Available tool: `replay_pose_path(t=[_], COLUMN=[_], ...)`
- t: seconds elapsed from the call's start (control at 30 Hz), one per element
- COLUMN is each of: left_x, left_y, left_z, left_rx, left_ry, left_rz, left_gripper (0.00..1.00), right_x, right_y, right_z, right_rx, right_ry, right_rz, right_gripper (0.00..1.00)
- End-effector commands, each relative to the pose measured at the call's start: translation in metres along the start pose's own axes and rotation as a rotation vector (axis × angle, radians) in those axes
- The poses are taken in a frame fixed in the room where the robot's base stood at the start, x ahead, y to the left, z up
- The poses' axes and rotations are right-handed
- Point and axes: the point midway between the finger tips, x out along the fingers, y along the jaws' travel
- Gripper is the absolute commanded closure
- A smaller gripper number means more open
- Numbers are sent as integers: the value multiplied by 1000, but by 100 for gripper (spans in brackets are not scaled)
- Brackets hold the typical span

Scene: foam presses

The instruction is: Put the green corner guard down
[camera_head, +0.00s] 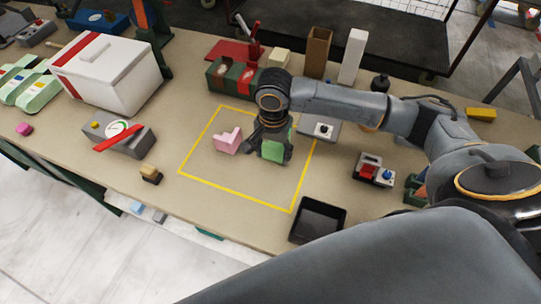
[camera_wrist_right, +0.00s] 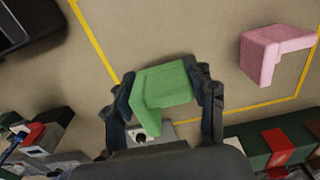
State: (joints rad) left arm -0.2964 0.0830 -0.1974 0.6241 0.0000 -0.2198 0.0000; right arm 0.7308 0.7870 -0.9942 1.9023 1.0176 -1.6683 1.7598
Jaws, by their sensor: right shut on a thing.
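The green corner guard (camera_head: 273,151) is between the fingers of my right gripper (camera_head: 268,150), over the yellow-outlined area of the table. In the right wrist view the green corner guard (camera_wrist_right: 162,92) fills the gap between the two fingers of the gripper (camera_wrist_right: 165,90), which is shut on it. Whether its underside touches the table cannot be told. A pink corner guard (camera_head: 228,141) stands inside the outline to the left of it; it also shows in the right wrist view (camera_wrist_right: 268,52). My left gripper is not in view.
A yellow outline (camera_head: 235,195) marks the table. A black tray (camera_head: 317,222) lies at the front right, a gauge device (camera_head: 118,132) at the left. A white box (camera_head: 105,72), green bin (camera_head: 232,78) and upright blocks (camera_head: 318,50) stand behind. The outline's front part is clear.

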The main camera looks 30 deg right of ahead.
Motion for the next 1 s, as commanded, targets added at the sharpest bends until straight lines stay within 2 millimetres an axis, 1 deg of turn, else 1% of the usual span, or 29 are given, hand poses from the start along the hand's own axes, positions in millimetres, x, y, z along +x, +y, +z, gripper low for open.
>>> replay_pose_path(t=[0.2, 0.3, 0.43, 0.8, 0.83, 0.87, 0.9, 0.93, 1.0], left_x=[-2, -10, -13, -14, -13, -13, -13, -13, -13], left_y=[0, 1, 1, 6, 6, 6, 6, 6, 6], left_z=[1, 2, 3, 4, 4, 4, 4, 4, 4], left_rx=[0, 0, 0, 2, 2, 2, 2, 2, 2], left_ry=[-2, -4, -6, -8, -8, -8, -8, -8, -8], left_rz=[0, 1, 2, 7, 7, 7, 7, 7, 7], left_gripper=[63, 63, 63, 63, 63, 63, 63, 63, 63], right_x=[14, 28, 41, 46, 46, 46, 46, 46, 46], right_y=[-10, -8, -8, -8, -8, -8, -8, -8, -8], right_z=[-7, -7, -7, -6, -7, -7, -7, -7, -7], right_rx=[0, -1, -2, -1, -2, -2, -2, -2, -2], right_ry=[1, 0, 1, 0, 1, 1, 1, 1, 1], right_rz=[0, 3, 0, 0, -1, -1, -1, -1, -1], right_gripper=[70, 70, 70, 70, 38, 32, 24, 22, 22])
